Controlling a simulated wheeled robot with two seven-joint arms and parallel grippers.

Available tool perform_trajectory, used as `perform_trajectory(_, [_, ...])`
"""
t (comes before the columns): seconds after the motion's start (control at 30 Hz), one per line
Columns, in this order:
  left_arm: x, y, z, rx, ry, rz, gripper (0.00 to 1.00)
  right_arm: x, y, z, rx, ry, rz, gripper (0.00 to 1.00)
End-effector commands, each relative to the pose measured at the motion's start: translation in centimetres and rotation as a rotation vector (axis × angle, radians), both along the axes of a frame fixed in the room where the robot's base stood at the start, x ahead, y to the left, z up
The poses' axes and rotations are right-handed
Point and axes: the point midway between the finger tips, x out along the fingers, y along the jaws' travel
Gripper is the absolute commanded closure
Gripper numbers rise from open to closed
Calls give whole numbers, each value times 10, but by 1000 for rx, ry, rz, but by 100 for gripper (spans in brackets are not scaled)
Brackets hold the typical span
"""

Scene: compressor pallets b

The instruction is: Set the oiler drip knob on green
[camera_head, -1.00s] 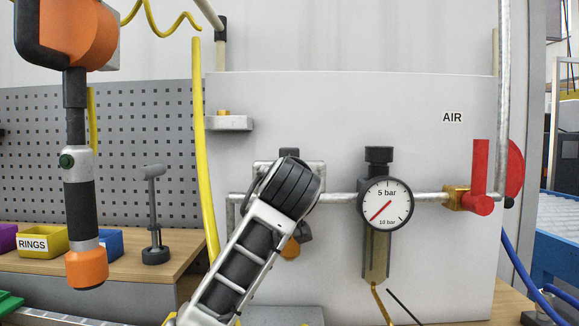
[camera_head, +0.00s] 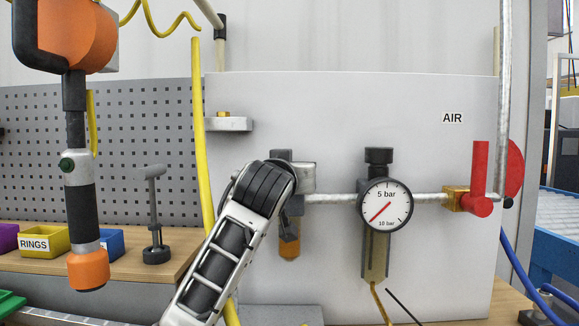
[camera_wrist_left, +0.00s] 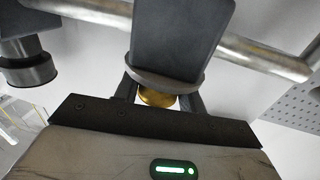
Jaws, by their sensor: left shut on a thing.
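The oiler (camera_head: 290,228) hangs on the pipe left of the gauge, a dark body with an amber-brown lower end, partly covered by my left arm. In the left wrist view its dark grey body (camera_wrist_left: 178,38) ends in a round disc (camera_wrist_left: 165,84). A brass drip knob (camera_wrist_left: 157,97) shows beyond the disc, between the fingers of my left gripper (camera_wrist_left: 157,103), which is shut on it. In the head view my wrist hides the knob and fingertips. No green mark on the knob's scale is visible. My right gripper is not in view.
Right of the oiler stand a regulator with a 5 bar gauge (camera_head: 385,205) and a red valve handle (camera_head: 480,170). The pipe (camera_head: 335,199) runs between them. A yellow hose (camera_head: 202,140) and a hanging orange-and-black tool (camera_head: 80,180) are at left.

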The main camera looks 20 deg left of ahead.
Motion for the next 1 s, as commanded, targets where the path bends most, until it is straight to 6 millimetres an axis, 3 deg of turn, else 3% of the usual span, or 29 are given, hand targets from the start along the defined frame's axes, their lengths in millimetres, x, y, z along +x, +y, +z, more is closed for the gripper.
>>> perform_trajectory(0.17, [0, 0, 0, 1, 2, -92, 82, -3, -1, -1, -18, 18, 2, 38])
perform_trajectory(0.47, [0, 0, -1, 1, 0, -101, 82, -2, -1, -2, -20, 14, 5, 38])
perform_trajectory(0.5, [0, 0, -1, 1, 0, -101, 51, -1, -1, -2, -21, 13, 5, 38])
perform_trajectory(0.57, [0, 0, -1, 1, 0, -101, 38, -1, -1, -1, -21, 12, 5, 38])
perform_trajectory(0.87, [-1, 0, 0, 0, -1, -101, 38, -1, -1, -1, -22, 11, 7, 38])
perform_trajectory(1.0, [-13, -1, -1, 0, -2, -101, 38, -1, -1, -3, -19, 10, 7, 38])
